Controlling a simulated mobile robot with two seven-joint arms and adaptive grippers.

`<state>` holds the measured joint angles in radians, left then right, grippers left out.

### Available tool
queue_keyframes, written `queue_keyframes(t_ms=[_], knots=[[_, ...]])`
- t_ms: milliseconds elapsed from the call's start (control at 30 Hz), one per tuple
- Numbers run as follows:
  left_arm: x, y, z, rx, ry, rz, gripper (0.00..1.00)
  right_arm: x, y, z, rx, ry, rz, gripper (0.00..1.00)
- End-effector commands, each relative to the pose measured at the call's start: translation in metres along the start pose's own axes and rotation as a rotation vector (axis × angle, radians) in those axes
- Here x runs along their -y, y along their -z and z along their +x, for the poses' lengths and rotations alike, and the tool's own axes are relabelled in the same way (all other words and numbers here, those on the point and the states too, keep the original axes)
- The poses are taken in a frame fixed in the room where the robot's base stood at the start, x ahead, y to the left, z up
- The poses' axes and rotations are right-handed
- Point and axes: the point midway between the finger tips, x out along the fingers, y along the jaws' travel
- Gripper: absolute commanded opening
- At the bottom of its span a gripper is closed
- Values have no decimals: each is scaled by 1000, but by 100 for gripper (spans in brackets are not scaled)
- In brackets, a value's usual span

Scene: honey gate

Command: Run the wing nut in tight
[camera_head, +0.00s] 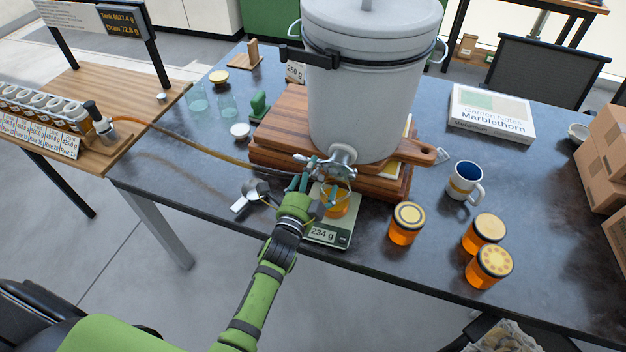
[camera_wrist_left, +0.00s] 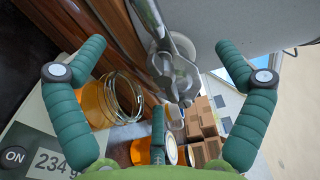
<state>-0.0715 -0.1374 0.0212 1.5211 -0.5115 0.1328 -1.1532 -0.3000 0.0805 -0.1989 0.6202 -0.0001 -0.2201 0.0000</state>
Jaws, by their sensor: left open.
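A metal honey gate (camera_head: 340,160) sits low on the front of the large white tank (camera_head: 365,90). It also shows in the left wrist view (camera_wrist_left: 178,68), between and beyond my fingers. I cannot clearly tell the wing nut from the rest of the metal fitting. My left gripper (camera_head: 312,178) is open just in front of the gate, with its spread fingers (camera_wrist_left: 161,47) on either side of the fitting and apart from it. An open glass jar with amber honey (camera_head: 337,208) stands below the gate on a scale (camera_head: 326,234) reading 234 g. My right gripper is not in view.
The tank stands on wooden boards (camera_head: 275,135). Several lidded honey jars (camera_head: 407,223) and a mug (camera_head: 465,184) stand to the right. A hose (camera_head: 200,148) crosses the table at left. A book (camera_head: 492,113) and cardboard boxes (camera_head: 605,140) lie farther right.

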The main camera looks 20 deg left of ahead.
Motion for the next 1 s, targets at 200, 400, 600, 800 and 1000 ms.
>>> queue_keyframes(t_ms=[200,400,600,800,1000], knots=[[1,0,-4,0,0,-1,100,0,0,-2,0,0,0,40],[1,0,-24,1,-2,0,100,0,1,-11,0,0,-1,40],[1,0,-44,0,-2,0,100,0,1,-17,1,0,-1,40],[1,0,-63,0,-1,-1,100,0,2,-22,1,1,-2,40],[1,0,-70,0,1,-1,100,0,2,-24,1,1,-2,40]])
